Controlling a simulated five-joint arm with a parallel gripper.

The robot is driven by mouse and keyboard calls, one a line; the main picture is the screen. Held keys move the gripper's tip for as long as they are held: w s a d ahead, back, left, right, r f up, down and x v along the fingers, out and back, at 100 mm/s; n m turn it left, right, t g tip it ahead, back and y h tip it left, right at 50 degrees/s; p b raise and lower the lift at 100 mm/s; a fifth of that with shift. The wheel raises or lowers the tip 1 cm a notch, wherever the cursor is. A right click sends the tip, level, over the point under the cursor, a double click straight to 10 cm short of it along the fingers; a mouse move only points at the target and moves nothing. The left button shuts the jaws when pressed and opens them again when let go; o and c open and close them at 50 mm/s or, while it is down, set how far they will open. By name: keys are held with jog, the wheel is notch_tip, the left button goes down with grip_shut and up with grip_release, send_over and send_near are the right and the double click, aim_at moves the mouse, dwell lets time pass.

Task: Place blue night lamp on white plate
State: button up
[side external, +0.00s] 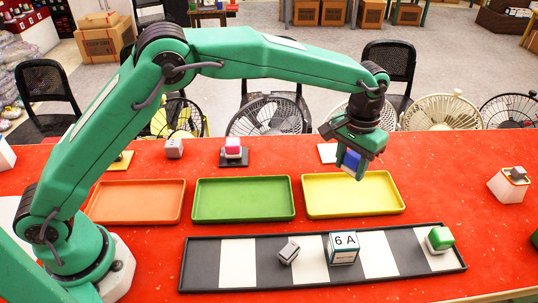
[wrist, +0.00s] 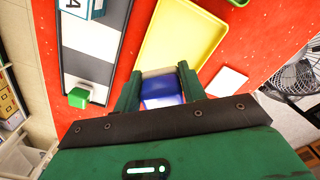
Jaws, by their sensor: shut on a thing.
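The blue night lamp (side external: 351,160), a small block with a blue part and a white part, is held between the fingers of my gripper (side external: 357,158). It is in the air by the back right of the yellow tray. In the wrist view the lamp (wrist: 160,90) sits between both fingers of my gripper (wrist: 158,80), which are shut on it. The white plate (side external: 326,153) is a flat white square on the red table, behind the yellow tray and left of my gripper. In the wrist view the white plate (wrist: 227,82) lies right of the fingers, clear of the lamp.
Yellow (side external: 352,212), green (side external: 243,218) and orange (side external: 135,219) trays lie in a row. A black-and-white strip (side external: 238,265) in front carries a grey block, a "6 A" box (side external: 343,248) and a green-topped block (side external: 440,240). A pink-topped lamp (side external: 233,149) stands behind the green tray.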

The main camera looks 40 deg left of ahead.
jog(key=w+a+n, duration=0.2)
jog(key=a, duration=0.3)
send_over(323, 162)
notch_tip(323, 162, down, 7)
jog(key=shift+a+r, duration=0.1)
dwell(0.3)
jog(key=shift+f, duration=2.05)
jog(key=shift+f, duration=0.15)
jog(key=o, duration=1)
